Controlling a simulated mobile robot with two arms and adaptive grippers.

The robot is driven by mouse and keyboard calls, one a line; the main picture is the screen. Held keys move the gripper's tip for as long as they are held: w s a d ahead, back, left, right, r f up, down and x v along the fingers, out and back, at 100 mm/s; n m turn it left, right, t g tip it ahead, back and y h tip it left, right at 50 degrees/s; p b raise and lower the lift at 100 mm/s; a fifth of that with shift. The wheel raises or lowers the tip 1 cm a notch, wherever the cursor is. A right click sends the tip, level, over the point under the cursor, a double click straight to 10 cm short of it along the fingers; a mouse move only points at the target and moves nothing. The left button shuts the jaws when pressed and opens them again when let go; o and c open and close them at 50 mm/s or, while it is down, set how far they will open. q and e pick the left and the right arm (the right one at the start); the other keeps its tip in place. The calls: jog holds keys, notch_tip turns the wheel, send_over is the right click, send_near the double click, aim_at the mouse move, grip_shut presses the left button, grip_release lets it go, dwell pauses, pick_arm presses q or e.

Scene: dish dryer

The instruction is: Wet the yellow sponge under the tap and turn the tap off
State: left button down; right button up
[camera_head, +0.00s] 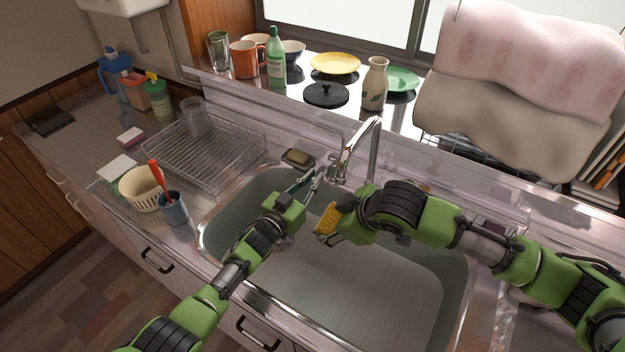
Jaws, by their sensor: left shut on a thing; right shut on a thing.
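The chrome tap (357,140) stands at the back rim of the sink (350,290). My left gripper (312,181) is at the tap's base, shut on what looks like the tap handle; the fingers hide part of it. The yellow sponge (327,217) is inside the sink's outline, held in the jaws of my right gripper (329,229). The sponge is to the left of the tap's outlet. My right arm covers the area below the outlet, so I cannot tell whether water runs.
A soap dish (298,158) sits on the rim just behind my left gripper. A wire dish rack (205,150), a cream basket (145,190) and a blue cup (173,208) stand left of the sink. Bottles and plates line the back ledge. The sink's front is clear.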

pick_arm(q)
jog(key=shift+w+r, duration=0.15)
jog(key=shift+r, duration=0.4)
jog(key=shift+r+g+y, duration=0.1)
jog(key=shift+g+y, duration=0.2)
jog(key=shift+g, duration=0.1)
jog(key=c, duration=2)
grip_release()
jog(key=shift+c, duration=0.2)
jog(key=v, duration=1.2)
